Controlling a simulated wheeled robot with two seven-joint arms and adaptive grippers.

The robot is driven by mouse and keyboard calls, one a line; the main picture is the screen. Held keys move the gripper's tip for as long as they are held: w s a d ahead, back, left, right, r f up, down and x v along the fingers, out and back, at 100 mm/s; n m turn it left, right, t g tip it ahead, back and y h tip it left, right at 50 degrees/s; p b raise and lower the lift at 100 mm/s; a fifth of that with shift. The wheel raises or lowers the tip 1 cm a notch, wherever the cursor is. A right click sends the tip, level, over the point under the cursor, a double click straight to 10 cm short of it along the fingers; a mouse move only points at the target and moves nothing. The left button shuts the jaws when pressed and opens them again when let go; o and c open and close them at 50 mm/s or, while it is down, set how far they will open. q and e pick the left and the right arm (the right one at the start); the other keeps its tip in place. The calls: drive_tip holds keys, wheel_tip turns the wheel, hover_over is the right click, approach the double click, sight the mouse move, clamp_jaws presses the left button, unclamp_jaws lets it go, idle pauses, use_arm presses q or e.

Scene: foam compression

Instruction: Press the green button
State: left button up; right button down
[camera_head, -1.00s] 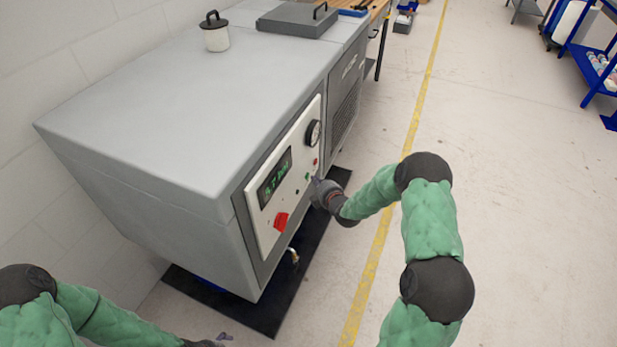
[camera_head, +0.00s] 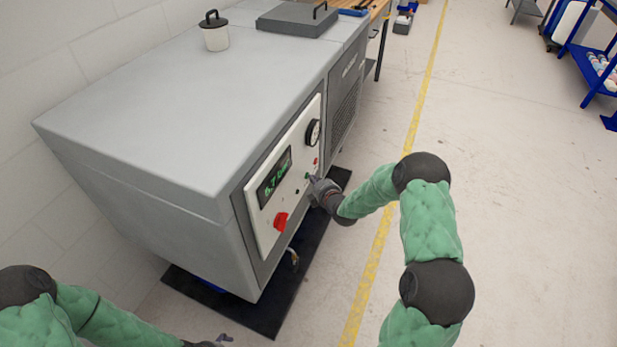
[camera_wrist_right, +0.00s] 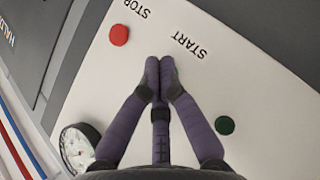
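The white control panel (camera_head: 263,232) is on the front of the grey machine. A green button (camera_head: 308,176) shows small on it in the head view, below a red button (camera_head: 316,161). My right gripper (camera_head: 315,181) is at the panel beside the green button. In the wrist view its fingers (camera_wrist_right: 160,68) are together, empty, with tips beside the START label (camera_wrist_right: 188,45). A sliver of green shows at the tips; most of it is hidden, and contact cannot be told. My left gripper (camera_head: 222,339) is low at the bottom edge.
The red STOP button (camera_wrist_right: 119,35) is close to the fingertips. A gauge (camera_head: 313,132), lit display (camera_head: 274,180) and red knob (camera_head: 281,222) share the panel. A lidded white pot (camera_head: 215,32) stands on the machine.

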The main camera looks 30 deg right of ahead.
drive_tip(key=shift+w+a, duration=0.1)
drive_tip(key=shift+w, duration=0.05)
idle(0.5)
drive_tip(key=shift+s+d+b, duration=0.3)
drive_tip(key=shift+s+d, duration=0.05)
drive_tip(key=shift+s, duration=0.1)
drive_tip(key=s+d, duration=0.4)
drive_tip(key=shift+s, duration=0.3)
drive_tip(key=shift+a, duration=0.1)
idle(0.8)
